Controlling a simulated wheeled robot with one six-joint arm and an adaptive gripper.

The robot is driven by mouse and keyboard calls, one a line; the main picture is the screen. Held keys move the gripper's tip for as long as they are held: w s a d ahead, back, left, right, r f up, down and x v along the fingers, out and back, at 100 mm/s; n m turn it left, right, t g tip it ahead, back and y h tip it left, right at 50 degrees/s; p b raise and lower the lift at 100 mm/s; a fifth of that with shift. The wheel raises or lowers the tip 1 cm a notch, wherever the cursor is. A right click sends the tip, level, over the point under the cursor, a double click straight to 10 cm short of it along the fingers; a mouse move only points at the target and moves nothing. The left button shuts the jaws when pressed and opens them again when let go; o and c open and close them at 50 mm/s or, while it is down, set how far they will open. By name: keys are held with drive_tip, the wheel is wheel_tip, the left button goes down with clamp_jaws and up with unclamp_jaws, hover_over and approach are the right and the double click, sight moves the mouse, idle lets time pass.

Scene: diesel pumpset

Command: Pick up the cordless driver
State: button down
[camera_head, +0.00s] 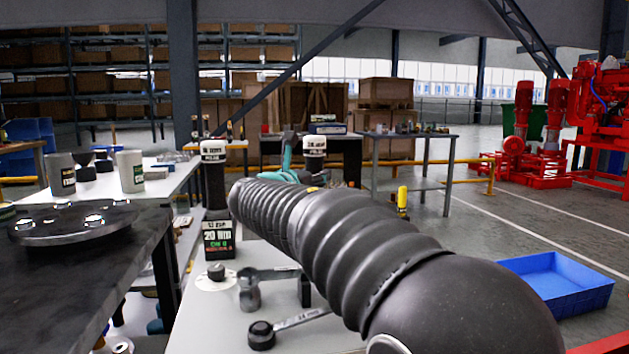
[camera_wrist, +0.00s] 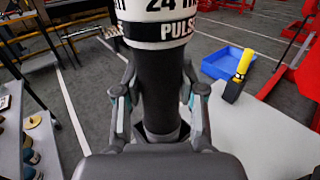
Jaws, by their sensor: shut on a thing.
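The cordless driver (camera_wrist: 158,105) fills the middle of the wrist view. My gripper (camera_wrist: 160,78) is shut on the black body, with one finger on each side. The driver's top runs out of the picture and its lower end is hidden by my gripper. In the head view a white-banded black driver (camera_head: 314,152) shows beyond my arm, beside a teal part, and seems to be the same one. Another white-banded black driver (camera_head: 214,175) stands upright on the left.
A dark table with a round flange (camera_head: 75,220) stands at left. A yellow and black tool (camera_wrist: 238,77) stands right of the held driver. A blue tray (camera_head: 556,283) is at right.

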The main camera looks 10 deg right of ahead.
sight(315, 136)
wheel_tip(315, 136, up, 10)
drive_tip(key=shift+p, duration=1.1)
drive_tip(key=c, duration=1.4)
unclamp_jaws()
clamp_jaws()
drive_tip(key=shift+r+p, duration=0.85)
drive_tip(key=shift+p, duration=0.1)
drive_tip(key=shift+s+f, duration=0.1)
